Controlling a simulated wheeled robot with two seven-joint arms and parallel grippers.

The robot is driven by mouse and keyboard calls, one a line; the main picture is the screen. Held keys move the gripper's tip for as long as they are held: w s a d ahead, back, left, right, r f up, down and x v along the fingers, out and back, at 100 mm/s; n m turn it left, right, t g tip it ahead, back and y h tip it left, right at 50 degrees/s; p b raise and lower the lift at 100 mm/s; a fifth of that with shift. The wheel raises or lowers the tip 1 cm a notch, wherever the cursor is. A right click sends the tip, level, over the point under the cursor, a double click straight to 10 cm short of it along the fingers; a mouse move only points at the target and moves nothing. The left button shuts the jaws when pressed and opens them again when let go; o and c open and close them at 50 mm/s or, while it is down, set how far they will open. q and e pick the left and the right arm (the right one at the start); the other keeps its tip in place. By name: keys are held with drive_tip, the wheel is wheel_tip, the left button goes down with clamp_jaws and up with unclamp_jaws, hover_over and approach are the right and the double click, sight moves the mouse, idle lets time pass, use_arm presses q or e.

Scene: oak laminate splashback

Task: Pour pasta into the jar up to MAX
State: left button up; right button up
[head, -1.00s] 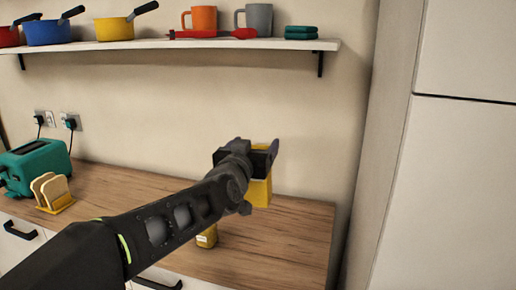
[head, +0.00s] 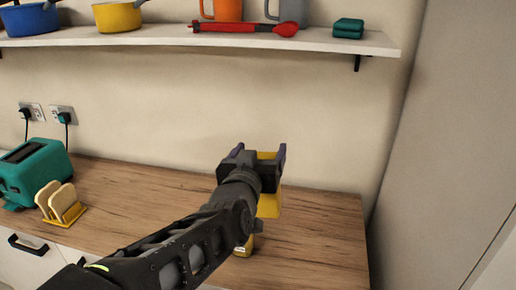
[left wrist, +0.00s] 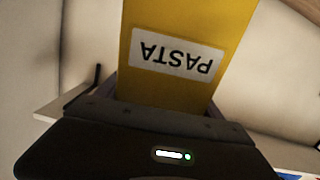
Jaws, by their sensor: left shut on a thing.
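A yellow pasta box (head: 268,205) is over the right part of the wooden counter, largely hidden behind my left gripper (head: 261,157). In the left wrist view the box (left wrist: 188,25) fills the space between the fingers. Its white PASTA label reads upside down there, and the shelf looks inverted too. My left gripper is shut on the box. A small yellow object (head: 244,247) shows low behind my left forearm on the counter; most of it is hidden and I cannot tell whether it is the jar. No MAX mark is visible. My right gripper is not in view.
A teal toaster (head: 35,172) and a yellow rack with bread slices (head: 62,203) stand at the left of the counter (head: 135,190). A shelf (head: 340,42) with pots, mugs and a red utensil (head: 240,28) hangs above. The counter's right end is clear.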

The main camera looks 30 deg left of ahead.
use_arm(q)
drive_tip(key=shift+a, duration=0.1)
drive_tip(key=shift+f, duration=0.1)
wheel_tip(320, 180, down, 6)
drive_tip(key=n+b, duration=0.1)
drive_tip(key=shift+g+h, duration=0.3)
drive_tip(key=shift+g, duration=0.1)
idle(0.7)
drive_tip(key=shift+f+b, duration=0.35)
drive_tip(key=shift+f, duration=0.35)
drive_tip(key=shift+f+n+g+b, duration=0.4)
drive_tip(key=shift+f+b, duration=0.4)
drive_tip(key=shift+f, duration=0.45)
idle(4.4)
